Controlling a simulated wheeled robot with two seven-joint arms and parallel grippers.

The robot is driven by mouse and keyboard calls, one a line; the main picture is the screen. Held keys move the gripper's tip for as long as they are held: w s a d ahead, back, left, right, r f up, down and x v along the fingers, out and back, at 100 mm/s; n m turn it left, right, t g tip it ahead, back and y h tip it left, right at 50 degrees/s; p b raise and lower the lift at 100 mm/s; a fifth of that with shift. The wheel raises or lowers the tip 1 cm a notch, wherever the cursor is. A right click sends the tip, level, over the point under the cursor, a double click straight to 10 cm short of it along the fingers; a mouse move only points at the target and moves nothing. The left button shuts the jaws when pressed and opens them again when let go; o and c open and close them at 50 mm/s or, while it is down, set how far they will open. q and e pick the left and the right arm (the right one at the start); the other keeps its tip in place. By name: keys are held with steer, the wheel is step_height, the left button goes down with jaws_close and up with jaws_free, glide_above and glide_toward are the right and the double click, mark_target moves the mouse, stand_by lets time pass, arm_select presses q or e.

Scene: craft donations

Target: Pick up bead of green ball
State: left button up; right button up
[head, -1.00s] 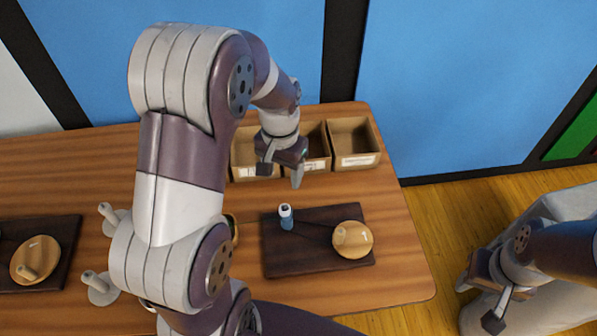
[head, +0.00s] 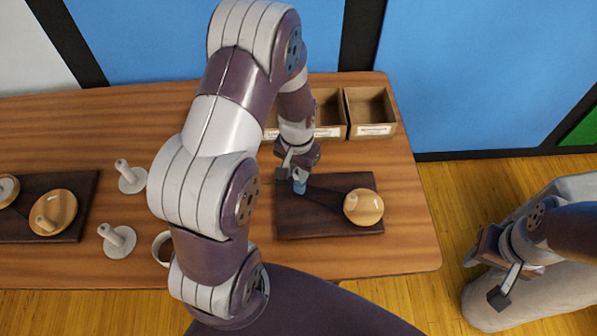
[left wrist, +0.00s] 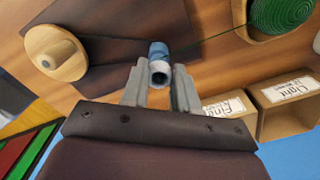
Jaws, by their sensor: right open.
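A dark green, ridged round thing (left wrist: 284,12) sits in a tan holder at the top right of the left wrist view; no separate bead on it can be made out. A small blue tube with a pale end (head: 299,186) stands on the dark board (head: 325,225); it also shows in the left wrist view (left wrist: 158,50). My left gripper (head: 297,170) is over this tube, and in the left wrist view its fingers (left wrist: 158,78) are on either side of it. Whether they press on it is unclear. My right gripper (head: 485,278) is open and empty, off the table's right side.
A round wooden knobbed piece (head: 363,207) lies on the same board. Labelled open boxes (head: 371,130) line the back edge. Grey pegs on discs (head: 118,241), a mug (head: 162,248) and another dark board (head: 82,190) are to the left.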

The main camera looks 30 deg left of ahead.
arm_select(q)
jaws_close()
